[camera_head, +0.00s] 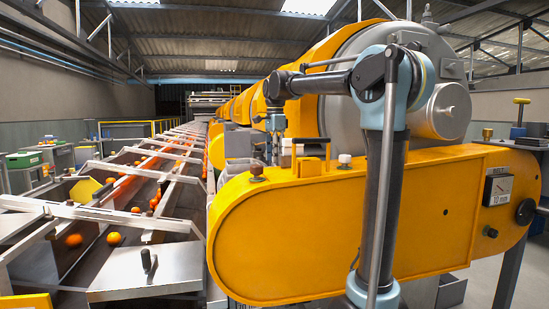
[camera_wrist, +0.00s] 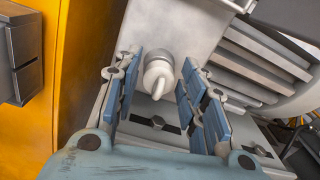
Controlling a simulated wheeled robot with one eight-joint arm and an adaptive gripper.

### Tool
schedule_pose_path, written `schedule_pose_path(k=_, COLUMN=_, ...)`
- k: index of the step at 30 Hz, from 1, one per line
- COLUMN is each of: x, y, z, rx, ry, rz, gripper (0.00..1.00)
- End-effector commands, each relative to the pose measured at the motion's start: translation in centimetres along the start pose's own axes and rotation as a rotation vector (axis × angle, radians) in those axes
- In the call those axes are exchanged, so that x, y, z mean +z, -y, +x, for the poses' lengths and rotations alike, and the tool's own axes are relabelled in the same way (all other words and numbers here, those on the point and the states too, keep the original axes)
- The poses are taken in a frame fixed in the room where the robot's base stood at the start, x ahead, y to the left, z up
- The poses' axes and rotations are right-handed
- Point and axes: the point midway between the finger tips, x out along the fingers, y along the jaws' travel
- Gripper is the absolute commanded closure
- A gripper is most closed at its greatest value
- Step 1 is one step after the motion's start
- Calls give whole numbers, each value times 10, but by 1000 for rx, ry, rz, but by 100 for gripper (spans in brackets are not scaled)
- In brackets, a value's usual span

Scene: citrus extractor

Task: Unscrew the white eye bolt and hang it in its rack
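The white eye bolt (camera_wrist: 158,76) sits in a round fitting on a pale grey metal plate (camera_wrist: 188,32) in the wrist view. Its flat eye points towards the camera. My gripper (camera_wrist: 160,88) is open, with blue-padded fingers on either side of the bolt; I see gaps on both sides. In the head view my gripper (camera_head: 272,142) points down behind the orange cover, and I cannot make out the eye bolt there. I cannot identify its rack with certainty in either view.
A dark grey box (camera_wrist: 20,50) is left in the wrist view. Slotted metalwork (camera_wrist: 262,55) is right. Conveyors with oranges (camera_head: 114,238) run left.

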Motion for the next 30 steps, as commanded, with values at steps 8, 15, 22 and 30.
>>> schedule_pose_path(k=8, x=0, y=0, z=0, rx=0, ry=0, rz=15, gripper=62)
schedule_pose_path(k=15, x=0, y=1, z=0, rx=0, ry=0, rz=140, gripper=62)
schedule_pose_path(k=22, x=0, y=1, z=0, rx=0, ry=0, rz=164, gripper=62)
schedule_pose_path(k=30, x=0, y=1, z=0, rx=0, ry=0, rz=163, gripper=86)
